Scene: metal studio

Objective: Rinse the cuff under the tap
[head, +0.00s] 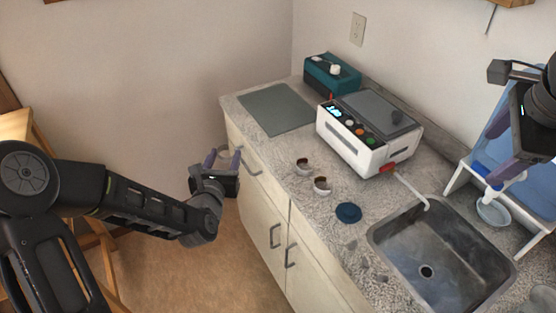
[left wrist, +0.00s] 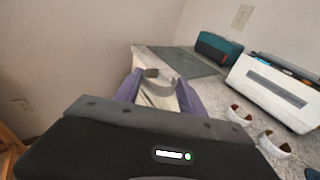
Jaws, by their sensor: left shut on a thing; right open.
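My left gripper (head: 222,158) is shut on a pale grey, ring-shaped cuff (left wrist: 160,89). It holds the cuff in front of the counter's left edge, well away from the sink. In the left wrist view the cuff sits between the two purple fingers (left wrist: 161,94). The thin pale tap (head: 413,190) reaches over the left rim of the metal sink (head: 382,238), which has a drain in its floor. Whether water runs is too small to tell.
Two small brown-and-white rings (head: 321,186) and a dark blue disc (head: 348,213) lie on the counter (head: 270,150). A white machine (head: 352,154), a teal box (head: 322,82) and a grey mat (head: 275,109) stand behind. A white-and-blue rack with a bowl (head: 493,213) is right of the sink.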

